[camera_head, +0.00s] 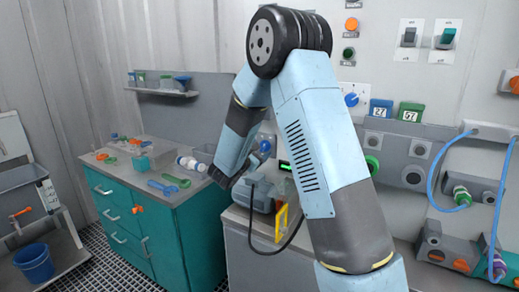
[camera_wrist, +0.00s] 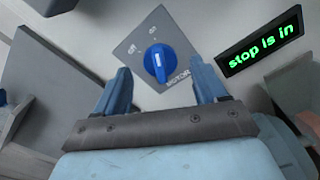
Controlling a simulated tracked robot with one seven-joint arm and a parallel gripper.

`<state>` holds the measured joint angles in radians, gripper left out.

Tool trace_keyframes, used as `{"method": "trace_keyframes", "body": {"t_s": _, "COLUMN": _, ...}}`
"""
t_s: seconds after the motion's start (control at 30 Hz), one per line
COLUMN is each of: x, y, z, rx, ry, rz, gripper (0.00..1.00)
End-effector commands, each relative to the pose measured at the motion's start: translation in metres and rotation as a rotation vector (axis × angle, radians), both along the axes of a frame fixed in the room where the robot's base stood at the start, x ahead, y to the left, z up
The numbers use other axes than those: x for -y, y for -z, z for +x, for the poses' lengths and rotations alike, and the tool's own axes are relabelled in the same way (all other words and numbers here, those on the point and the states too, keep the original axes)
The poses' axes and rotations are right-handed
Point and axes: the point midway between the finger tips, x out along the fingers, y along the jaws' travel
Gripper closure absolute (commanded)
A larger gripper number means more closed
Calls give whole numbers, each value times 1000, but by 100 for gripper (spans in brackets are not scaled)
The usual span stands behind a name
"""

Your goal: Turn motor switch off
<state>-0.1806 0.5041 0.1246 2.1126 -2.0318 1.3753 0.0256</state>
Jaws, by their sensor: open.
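The motor switch (camera_wrist: 159,62) is a round blue knob with a white pointer mark, on a grey square plate (camera_wrist: 133,48) with printed symbols and partly covered lettering near its lower right. In the wrist view, my gripper (camera_wrist: 160,67) is open, with one blue finger to the left of the knob and one to the right. The knob lies between the fingers in the picture, with a gap on each side; I cannot tell the depth or any contact. In the head view my arm bends down to the bench, and its end is hard to make out.
A black display (camera_wrist: 260,42) with green text "stop is in" is right of the switch plate. In the head view, a yellow handle (camera_head: 282,222) and black cable are below my arm. A teal cabinet (camera_head: 128,222) with tools is left. Another blue knob (camera_head: 351,99) is on the wall.

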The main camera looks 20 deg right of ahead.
Motion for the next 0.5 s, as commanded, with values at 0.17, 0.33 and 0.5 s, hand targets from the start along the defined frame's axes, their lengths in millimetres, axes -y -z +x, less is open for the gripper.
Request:
{"method": "trace_keyframes", "body": {"t_s": 0.17, "x": 14, "y": 0, "z": 14, "rx": 1, "ry": 1, "rz": 0, "gripper": 28}}
{"method": "trace_keyframes", "body": {"t_s": 0.33, "x": 19, "y": 0, "z": 19, "rx": 1, "ry": -1, "rz": 0, "gripper": 28}}
{"method": "trace_keyframes", "body": {"t_s": 0.5, "x": 19, "y": -1, "z": 20, "rx": 1, "ry": -2, "rz": 0, "gripper": 28}}
